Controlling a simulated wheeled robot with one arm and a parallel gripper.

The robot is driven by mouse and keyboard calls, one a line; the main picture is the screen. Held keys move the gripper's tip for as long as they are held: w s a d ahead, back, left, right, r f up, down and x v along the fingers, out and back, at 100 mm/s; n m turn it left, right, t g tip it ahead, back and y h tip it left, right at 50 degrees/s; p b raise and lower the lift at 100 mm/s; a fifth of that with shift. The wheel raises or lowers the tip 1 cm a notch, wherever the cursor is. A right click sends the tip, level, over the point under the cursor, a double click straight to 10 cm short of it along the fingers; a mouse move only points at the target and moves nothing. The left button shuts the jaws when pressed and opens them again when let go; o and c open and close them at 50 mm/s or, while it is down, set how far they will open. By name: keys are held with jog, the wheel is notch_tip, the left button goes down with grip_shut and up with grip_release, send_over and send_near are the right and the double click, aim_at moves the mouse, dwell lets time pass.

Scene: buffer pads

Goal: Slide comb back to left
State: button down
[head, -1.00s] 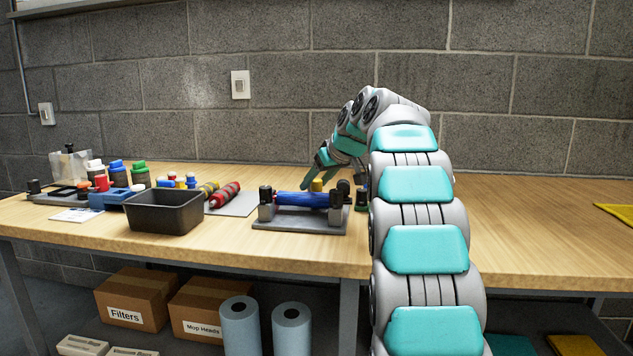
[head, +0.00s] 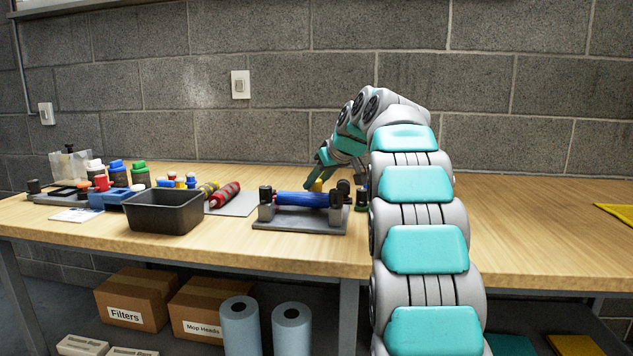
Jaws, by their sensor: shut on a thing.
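A blue roller (head: 301,199) lies level in a grey stand (head: 300,222) with dark end posts. My gripper (head: 311,189) reaches down from the right, just behind the roller. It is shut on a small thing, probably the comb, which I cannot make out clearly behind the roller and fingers. A small yellow piece (head: 317,186) shows beside the fingertips, and I cannot tell whether it is part of the comb.
A black bin (head: 164,211) stands left of the stand. Red and yellow rollers (head: 224,194) lie on a grey pad between them. Several coloured bottles (head: 118,173) stand far left. A small dark green cylinder (head: 361,198) stands right of the stand.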

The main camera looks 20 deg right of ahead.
dwell(0.6)
jog(key=w+a, duration=0.1)
jog(key=a, duration=0.1)
jog(key=w+a+p, duration=0.1)
jog(key=w+a, duration=0.2)
jog(key=a, duration=0.1)
jog(key=shift+w+a, duration=0.2)
jog(key=shift+a, duration=0.05)
jog(key=c, duration=0.6)
grip_release()
jog(key=shift+a, duration=0.1)
jog(key=shift+o, duration=0.2)
jog(key=v, duration=0.8)
jog(key=shift+f, duration=0.1)
